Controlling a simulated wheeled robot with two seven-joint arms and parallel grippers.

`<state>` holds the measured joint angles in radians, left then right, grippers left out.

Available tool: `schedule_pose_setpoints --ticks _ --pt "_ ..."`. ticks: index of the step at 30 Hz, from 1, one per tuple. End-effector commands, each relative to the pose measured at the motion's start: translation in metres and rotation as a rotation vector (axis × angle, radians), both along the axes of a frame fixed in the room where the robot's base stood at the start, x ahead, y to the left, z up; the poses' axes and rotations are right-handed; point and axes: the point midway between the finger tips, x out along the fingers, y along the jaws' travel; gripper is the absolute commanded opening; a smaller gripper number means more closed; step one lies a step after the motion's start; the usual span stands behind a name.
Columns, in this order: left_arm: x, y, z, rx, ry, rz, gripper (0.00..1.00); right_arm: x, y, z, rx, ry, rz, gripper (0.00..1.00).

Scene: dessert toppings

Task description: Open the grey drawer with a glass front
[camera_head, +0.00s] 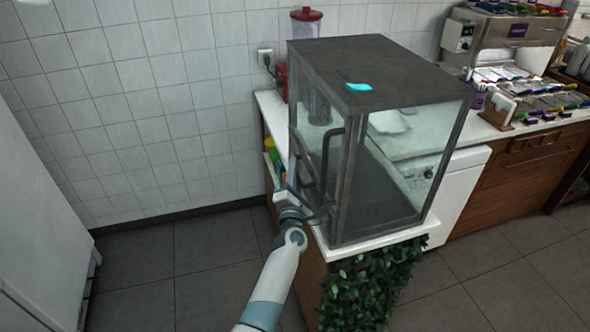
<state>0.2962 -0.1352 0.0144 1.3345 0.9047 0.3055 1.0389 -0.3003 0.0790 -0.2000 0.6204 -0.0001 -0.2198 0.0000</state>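The grey drawer with a glass front appears as a dark grey case (395,68) with glass sides, standing on the end of a white counter. Its narrow left side has dark curved handles, one nearer (327,160) and one farther back (306,172). That side looks shut. My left gripper (304,194) is at the lower part of this side, beside the farther handle. Its fingers look spread apart, one pointing up and one toward the case. I cannot tell whether it touches the handle. My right gripper is out of view.
A cyan object (358,87) lies on the case's top. The white counter (384,240) has leafy greenery (372,285) below its near end. A white cabinet (35,220) stands at the far left. The tiled floor (150,262) between is clear.

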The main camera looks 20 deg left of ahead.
Motion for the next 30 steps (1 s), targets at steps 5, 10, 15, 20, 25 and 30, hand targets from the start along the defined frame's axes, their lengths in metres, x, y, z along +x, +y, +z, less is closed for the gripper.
schedule_pose_setpoints --ticks 5,10,15,20,25,30 --pt "0.0 0.0 0.0 0.0 0.001 -0.001 0.0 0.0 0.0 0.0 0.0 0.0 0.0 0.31" --pt "-0.005 0.008 0.0 0.002 0.001 0.001 0.0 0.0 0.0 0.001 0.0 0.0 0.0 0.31" --pt "-0.019 0.028 -0.001 0.002 0.002 0.002 0.0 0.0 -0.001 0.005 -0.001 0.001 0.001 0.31" --pt "-0.041 0.06 -0.001 0.005 0.003 0.002 0.0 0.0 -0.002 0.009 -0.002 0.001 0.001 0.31" --pt "-0.07 0.102 -0.001 0.006 0.002 0.002 0.0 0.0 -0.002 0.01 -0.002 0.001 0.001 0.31" --pt "-0.098 0.145 -0.002 0.005 0.003 0.002 0.0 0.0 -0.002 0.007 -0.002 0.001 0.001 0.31"
